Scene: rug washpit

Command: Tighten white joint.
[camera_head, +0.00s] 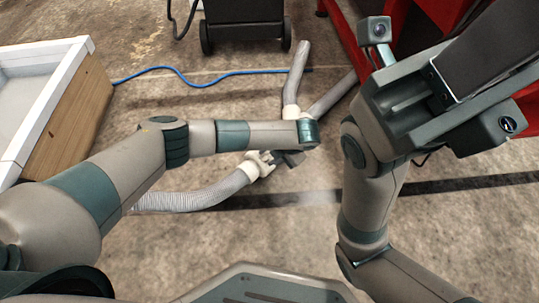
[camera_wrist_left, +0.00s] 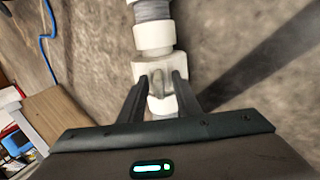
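The white joint (camera_head: 257,164) lies on the floor in the middle of the head view, joining ribbed grey hose. It also shows in the left wrist view (camera_wrist_left: 160,70), with white collars above and below it. My left gripper (camera_head: 274,158) is at the joint, partly hidden by my forearm. In the left wrist view my left gripper's two dark fingers (camera_wrist_left: 160,76) stand apart over the joint, with a white part between them. I cannot tell whether they touch it. My right gripper (camera_head: 485,55) is raised at the upper right; its fingertips do not show clearly.
A grey hose (camera_head: 190,201) curves left; another (camera_head: 297,75) runs up. A blue cable (camera_head: 190,80) crosses the floor. A wooden-sided white basin (camera_head: 70,125) stands left, a black wheeled unit (camera_head: 243,25) at the top, and a red frame (camera_head: 345,30) at the right.

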